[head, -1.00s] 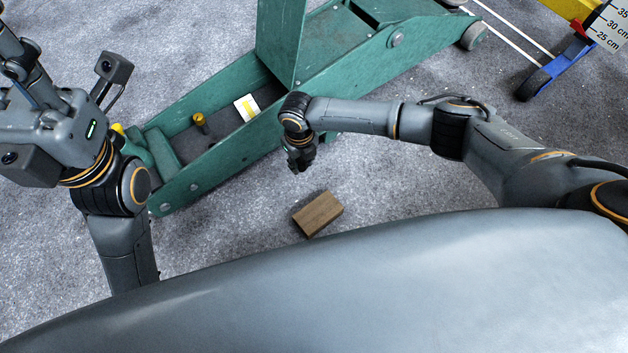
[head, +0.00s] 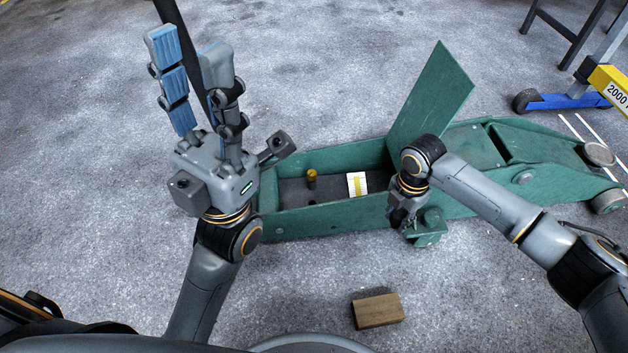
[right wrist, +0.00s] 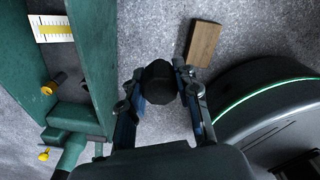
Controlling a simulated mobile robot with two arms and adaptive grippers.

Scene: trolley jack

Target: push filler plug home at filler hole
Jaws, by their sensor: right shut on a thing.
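My right gripper (head: 401,214) hangs pointing down at the near side of the green trolley jack (head: 340,214). In the right wrist view my right gripper (right wrist: 160,92) is shut on a dark, rounded thing (right wrist: 158,78), probably the filler plug, held outside the jack's side wall. Inside the jack's tray stands a brass-coloured cap (head: 311,178), also in the right wrist view (right wrist: 54,84). A small dark spot (head: 309,203) beside it may be the filler hole; I cannot tell. My left gripper (head: 190,50) is open and empty, raised left of the jack.
A white and yellow label (head: 357,184) lies in the tray. A green plate (head: 430,92) stands up from the jack. A wooden block (head: 377,311) lies on the floor in front. A blue and yellow stand (head: 570,101) is at the right.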

